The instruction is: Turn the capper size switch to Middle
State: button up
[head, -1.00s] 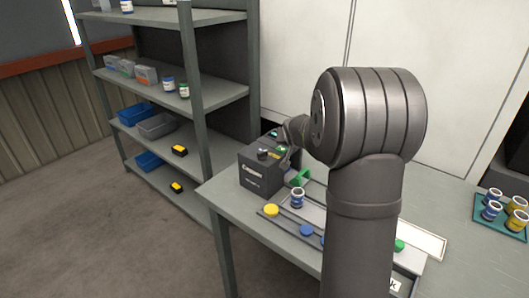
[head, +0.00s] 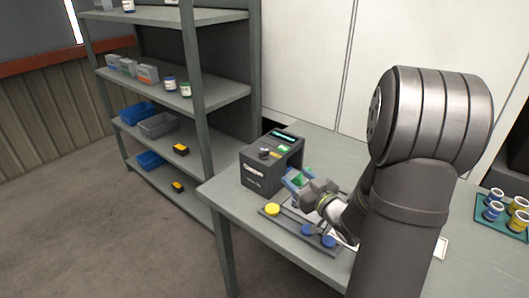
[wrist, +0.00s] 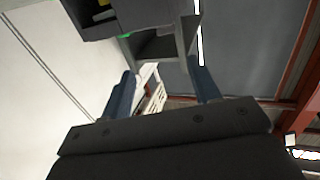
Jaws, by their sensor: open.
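The capper is a dark box (head: 255,178) at the left end of the table in the head view. A small pale-topped knob (head: 264,153), which looks like the size switch, sits on its top. Its setting is too small to read. My gripper (head: 294,180) is open, in front of the capper's right side, apart from and lower than the knob. In the wrist view its two blue fingers (wrist: 162,88) stand apart with nothing gripped between them. Part of the dark capper (wrist: 95,20) shows at the top there; the knob cannot be made out.
A yellow cap (head: 272,209) and blue caps (head: 307,230) lie along the table's front. A blue-and-white jar near the capper is mostly hidden by my gripper. A teal tray (head: 489,218) of jars stands at the right. Shelving (head: 200,100) stands behind left.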

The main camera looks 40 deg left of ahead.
send_near(265, 152)
jog(key=x, duration=1)
jog(key=shift+a, duration=0.15)
jog(key=shift+c, duration=0.5)
jog(key=c, duration=0.9)
jog(key=shift+m+t, duration=0.4)
jog(key=shift+t, duration=0.1)
